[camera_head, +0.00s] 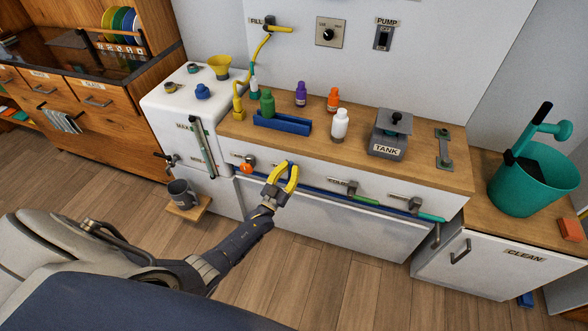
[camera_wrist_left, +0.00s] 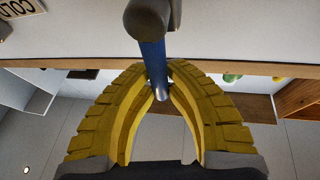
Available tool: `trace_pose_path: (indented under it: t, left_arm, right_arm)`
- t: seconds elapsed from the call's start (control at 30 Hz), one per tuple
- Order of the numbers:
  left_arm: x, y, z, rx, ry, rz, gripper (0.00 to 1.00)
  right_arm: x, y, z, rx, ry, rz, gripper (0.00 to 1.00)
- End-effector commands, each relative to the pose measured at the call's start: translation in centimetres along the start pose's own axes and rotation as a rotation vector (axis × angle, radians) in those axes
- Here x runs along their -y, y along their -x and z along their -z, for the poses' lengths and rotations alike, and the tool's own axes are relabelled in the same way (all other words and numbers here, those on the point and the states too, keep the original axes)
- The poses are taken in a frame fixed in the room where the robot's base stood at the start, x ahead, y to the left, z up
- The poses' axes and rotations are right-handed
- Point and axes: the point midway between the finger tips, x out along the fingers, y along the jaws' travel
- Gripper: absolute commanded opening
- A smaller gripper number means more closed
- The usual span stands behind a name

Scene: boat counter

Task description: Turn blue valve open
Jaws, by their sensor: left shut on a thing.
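My left gripper (camera_head: 285,178) has yellow fingers and is at the front of the white cabinet, just below the wooden counter edge. In the left wrist view its fingers (camera_wrist_left: 160,88) are closed around the lower part of the blue valve's handle (camera_wrist_left: 152,62). In the head view the fingers mostly hide this valve. A partly cut-off label (camera_wrist_left: 18,8), inverted in the wrist view, is near the hub. My right gripper is not in view.
A long blue bar (camera_head: 315,189) with green parts runs along the cabinet front, beside other grey fittings (camera_head: 350,186). Bottles, a blue tray (camera_head: 282,123) and a grey tank (camera_head: 391,134) stand on the counter. A teal bucket (camera_head: 530,185) is at right. The floor in front is clear.

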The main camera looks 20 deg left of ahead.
Motion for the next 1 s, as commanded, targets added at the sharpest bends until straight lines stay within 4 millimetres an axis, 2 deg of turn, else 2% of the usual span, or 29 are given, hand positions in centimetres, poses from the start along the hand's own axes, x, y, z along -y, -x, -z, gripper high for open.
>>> trace_pose_path:
  t: [0.7, 0.73, 0.9, 1.0]
  left_arm:
    - [0.64, -0.16, 0.21, -0.017, 0.059, 0.026, 0.00]
    - [0.64, -0.16, 0.20, -0.017, 0.058, 0.026, 0.17]
    - [0.58, -0.05, 0.13, -0.015, 0.058, 0.025, 0.36]
    - [0.54, -0.01, 0.09, -0.014, 0.058, 0.025, 0.39]
  right_arm:
    - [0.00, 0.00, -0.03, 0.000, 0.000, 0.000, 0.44]
    - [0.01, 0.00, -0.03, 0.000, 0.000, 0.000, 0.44]
    - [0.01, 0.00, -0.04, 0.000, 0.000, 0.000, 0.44]
    - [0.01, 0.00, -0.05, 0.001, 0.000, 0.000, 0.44]
